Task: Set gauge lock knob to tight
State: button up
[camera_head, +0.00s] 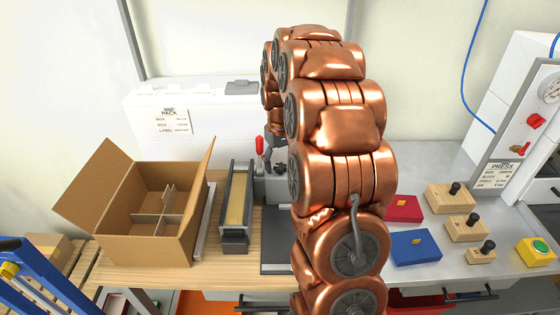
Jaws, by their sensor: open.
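I cannot make out for certain which part is the gauge lock knob, and no tight mark is readable. A small upright red handle (260,146) stands on grey hardware at the middle of the bench, just left of my arm. My gripper (276,142) hangs at the far end of my copper arm, close to the right of this red handle. Only a small dark part of it shows; its fingertips are mostly hidden behind my arm. Nothing is seen held in it. My arm also hides much of the grey fixture (272,190) there.
An open cardboard box (140,222) with dividers stands left, beside a narrow tray (237,205). Right are a red block (403,209), a blue block (413,248), several wooden blocks with black knobs (450,198), a green-yellow button (538,251) and a press panel (520,125) with a red knob.

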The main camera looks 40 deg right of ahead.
jog(key=c, duration=1.1)
jog(key=shift+c, duration=0.2)
